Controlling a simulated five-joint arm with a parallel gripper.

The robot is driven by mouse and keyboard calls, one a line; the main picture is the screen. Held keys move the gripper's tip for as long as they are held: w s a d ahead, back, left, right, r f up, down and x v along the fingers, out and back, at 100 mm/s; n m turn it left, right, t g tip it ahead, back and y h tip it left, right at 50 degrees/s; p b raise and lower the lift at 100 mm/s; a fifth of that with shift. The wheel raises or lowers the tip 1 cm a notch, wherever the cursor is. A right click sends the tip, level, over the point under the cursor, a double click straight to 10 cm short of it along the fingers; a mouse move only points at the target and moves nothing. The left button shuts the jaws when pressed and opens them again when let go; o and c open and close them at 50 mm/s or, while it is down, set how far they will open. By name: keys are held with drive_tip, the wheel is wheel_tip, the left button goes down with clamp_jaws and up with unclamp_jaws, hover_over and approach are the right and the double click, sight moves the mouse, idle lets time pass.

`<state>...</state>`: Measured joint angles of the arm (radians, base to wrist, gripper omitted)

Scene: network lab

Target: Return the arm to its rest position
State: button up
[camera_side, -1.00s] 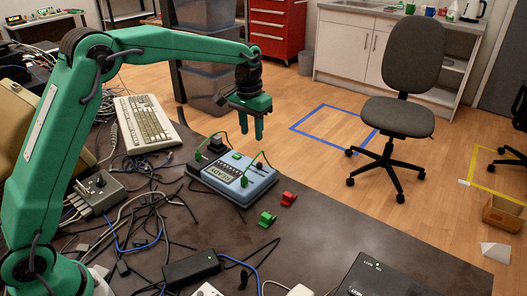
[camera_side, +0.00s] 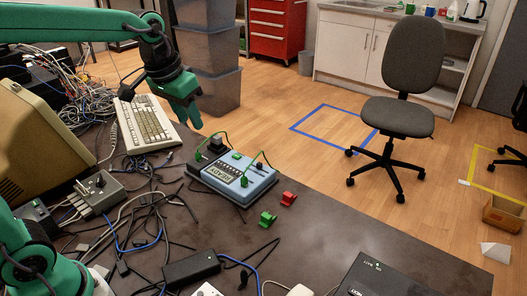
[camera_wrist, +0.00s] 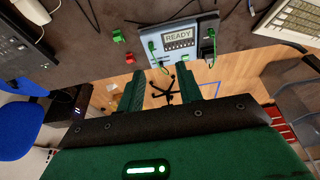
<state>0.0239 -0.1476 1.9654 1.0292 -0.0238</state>
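My green arm (camera_side: 80,28) reaches across the upper left of the side view. My gripper (camera_side: 193,122) hangs in the air beside the keyboard, above and left of the tester box, touching nothing that I can see. In the wrist view my gripper (camera_wrist: 160,90) shows its two green fingers apart with nothing between them. The blue-grey tester box (camera_side: 262,183) lies on the table with "READY" on its display and green leads plugged in. The box also shows in the wrist view (camera_wrist: 207,25).
The keyboard (camera_side: 147,125) lies below and left of my gripper. A green clip (camera_side: 267,218) and a red clip (camera_side: 289,198) lie by the box. Loose cables, a grey switch box (camera_side: 99,190) and a black adapter (camera_side: 191,268) crowd the near left.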

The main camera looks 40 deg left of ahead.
drive_tip(key=s+f+t, duration=0.2)
drive_tip(key=s+f, duration=0.1)
drive_tip(key=s, duration=1.2)
drive_tip(key=shift+a+f, duration=0.2)
drive_tip(key=shift+a, duration=0.25)
